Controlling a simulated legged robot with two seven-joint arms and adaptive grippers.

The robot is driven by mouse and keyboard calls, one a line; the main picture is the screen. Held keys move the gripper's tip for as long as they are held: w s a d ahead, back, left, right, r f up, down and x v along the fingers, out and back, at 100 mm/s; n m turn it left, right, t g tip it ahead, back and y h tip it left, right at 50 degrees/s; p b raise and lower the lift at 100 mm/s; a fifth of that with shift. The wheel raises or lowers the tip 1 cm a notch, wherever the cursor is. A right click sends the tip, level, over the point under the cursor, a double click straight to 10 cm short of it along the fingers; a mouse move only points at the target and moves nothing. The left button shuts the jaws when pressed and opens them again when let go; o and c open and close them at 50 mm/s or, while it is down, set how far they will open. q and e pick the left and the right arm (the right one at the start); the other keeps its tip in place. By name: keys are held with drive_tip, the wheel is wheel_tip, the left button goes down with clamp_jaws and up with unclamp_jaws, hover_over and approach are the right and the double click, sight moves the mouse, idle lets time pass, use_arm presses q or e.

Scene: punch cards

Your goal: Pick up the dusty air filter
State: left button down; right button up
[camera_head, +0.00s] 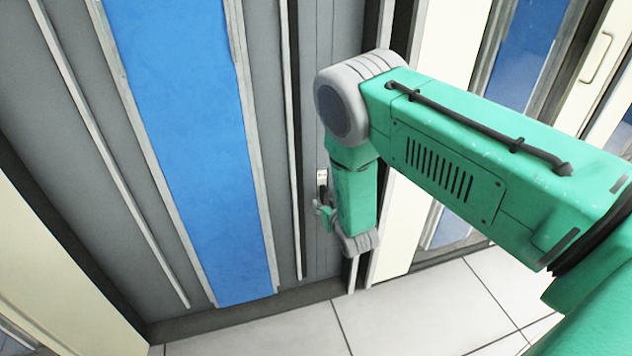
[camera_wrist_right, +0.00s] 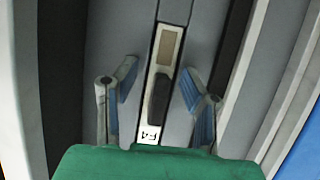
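I see no dusty air filter in either view. My right gripper (camera_head: 323,208) is in front of a grey cabinet door, close to a small latch plate (camera_head: 322,177). In the right wrist view, the two blue-padded fingers of this gripper (camera_wrist_right: 159,82) are spread apart. Between them is the narrow metal latch plate with a black handle (camera_wrist_right: 158,97) and a tan patch near its top. A gap shows on each side of the handle, and the fingers do not close on it. My left gripper is not in view.
A tall grey cabinet with a blue panel (camera_head: 195,130) fills the left and middle. A cream panel (camera_head: 22,260) stands at the far left. Cream and blue cabinets with a handle (camera_head: 597,58) stand at the right. The tiled floor (camera_head: 410,310) looks clear.

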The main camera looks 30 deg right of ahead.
drive_tip(key=shift+a+r, duration=0.1)
drive_tip(key=shift+a, duration=0.2)
clamp_jaws()
drive_tip(key=shift+d, duration=0.2)
